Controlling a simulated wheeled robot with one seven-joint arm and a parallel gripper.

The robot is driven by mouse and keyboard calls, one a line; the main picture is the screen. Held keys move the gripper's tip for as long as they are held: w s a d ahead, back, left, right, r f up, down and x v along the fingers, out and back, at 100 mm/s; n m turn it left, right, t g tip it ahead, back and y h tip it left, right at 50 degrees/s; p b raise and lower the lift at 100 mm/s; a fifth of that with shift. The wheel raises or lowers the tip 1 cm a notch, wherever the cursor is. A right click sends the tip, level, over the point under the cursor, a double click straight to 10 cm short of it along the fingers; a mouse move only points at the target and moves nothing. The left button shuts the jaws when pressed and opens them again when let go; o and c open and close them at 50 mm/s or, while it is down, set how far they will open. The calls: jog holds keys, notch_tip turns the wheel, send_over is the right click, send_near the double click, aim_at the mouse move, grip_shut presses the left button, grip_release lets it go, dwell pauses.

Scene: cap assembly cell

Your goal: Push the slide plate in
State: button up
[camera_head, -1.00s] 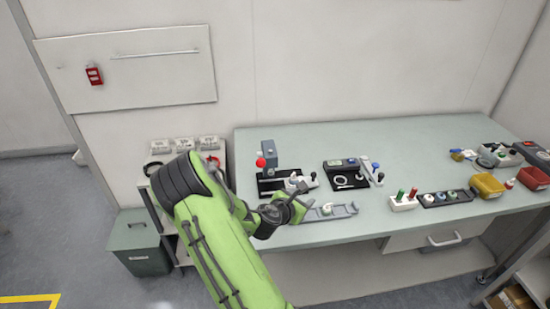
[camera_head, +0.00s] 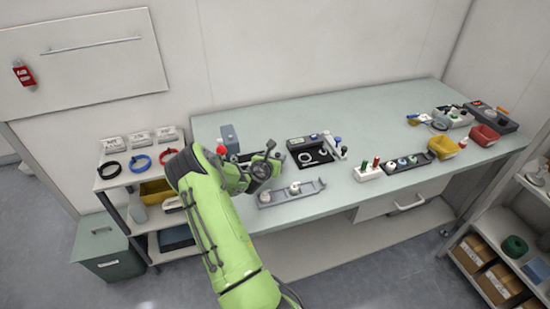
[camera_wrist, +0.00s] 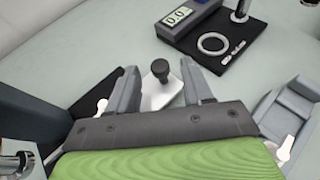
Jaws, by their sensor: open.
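The slide plate (camera_wrist: 158,99) is a pale plate with a black knob (camera_wrist: 160,69) standing on it. It shows in the wrist view between the fingers of my gripper (camera_wrist: 158,78). The fingers are open, one on each side of the plate and knob; I cannot tell whether either touches. In the head view my gripper (camera_head: 270,153) is over the front left of the bench and hides the plate. Behind it stands the press fixture, with a grey upright (camera_head: 229,137) and a red ball (camera_head: 221,150); its base is largely hidden.
A grey tray (camera_head: 310,188) with white parts lies in front of my gripper. A black mat (camera_head: 303,157) with a ring and a grey display box is to the right. A white block (camera_head: 368,173) with colored pegs stands farther right. The bench's back middle is clear.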

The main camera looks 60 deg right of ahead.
jog(key=shift+w+d+f, duration=0.1)
jog(key=shift+d+f, duration=0.05)
jog(key=shift+d, duration=0.15)
jog(key=shift+c, duration=0.4)
grip_shut()
jog(key=shift+a, duration=0.1)
jog(key=w+a, duration=0.6)
jog(key=shift+w, duration=0.15)
jog(key=shift+o, duration=0.4)
grip_release()
jog(key=shift+a, duration=0.15)
